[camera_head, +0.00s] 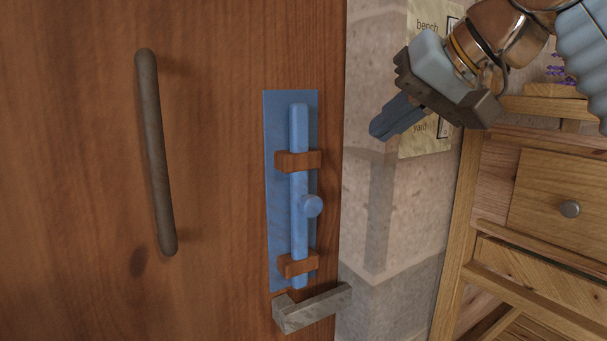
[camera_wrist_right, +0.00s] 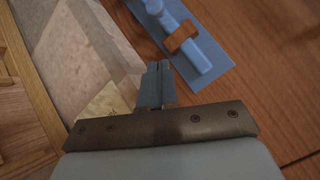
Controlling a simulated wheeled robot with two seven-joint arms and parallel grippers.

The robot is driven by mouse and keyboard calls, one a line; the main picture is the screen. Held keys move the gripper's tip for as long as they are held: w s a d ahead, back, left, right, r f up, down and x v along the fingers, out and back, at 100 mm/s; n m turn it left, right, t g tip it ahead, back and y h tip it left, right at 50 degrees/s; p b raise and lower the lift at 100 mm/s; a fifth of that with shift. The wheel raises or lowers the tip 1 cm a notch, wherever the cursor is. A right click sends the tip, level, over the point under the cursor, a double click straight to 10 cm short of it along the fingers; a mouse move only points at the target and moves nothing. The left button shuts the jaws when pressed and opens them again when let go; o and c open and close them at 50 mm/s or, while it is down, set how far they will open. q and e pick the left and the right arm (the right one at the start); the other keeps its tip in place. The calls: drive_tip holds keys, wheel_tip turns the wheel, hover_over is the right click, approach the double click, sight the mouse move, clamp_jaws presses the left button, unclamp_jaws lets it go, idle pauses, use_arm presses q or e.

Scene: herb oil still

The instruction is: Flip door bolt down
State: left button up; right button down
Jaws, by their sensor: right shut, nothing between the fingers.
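The door bolt (camera_head: 299,180) is a blue upright rod on a blue backplate (camera_head: 276,200), held by two brown brackets. Its round knob (camera_head: 312,206) sticks out to the right between the brackets. The rod's lower end is just above a grey catch (camera_head: 312,308). Part of the bolt (camera_wrist_right: 206,52) also shows in the right wrist view. My right gripper (camera_head: 378,130) is shut and empty, in front of the stone wall to the right of the bolt and apart from it. Its fingertips show in the wrist view (camera_wrist_right: 157,68). My left gripper is out of view.
The wooden door (camera_head: 80,180) carries a long dark handle (camera_head: 155,150) left of the bolt. A stone wall (camera_head: 375,220) stands right of the door. A wooden cabinet (camera_head: 540,180) with a round knob is at the far right. A paper sign (camera_head: 425,145) hangs behind my right gripper.

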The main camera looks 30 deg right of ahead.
idle(0.3)
drive_tip(key=b, duration=0.4)
hover_over(305, 208)
drive_tip(key=s+d, duration=0.2)
drive_tip(key=d, duration=0.2)
wheel_tip(305, 208, down, 9)
drive_tip(key=shift+w+a+f+b, duration=0.2)
drive_tip(key=shift+a+f+b, duration=0.1)
drive_tip(key=shift+a+f, duration=0.15)
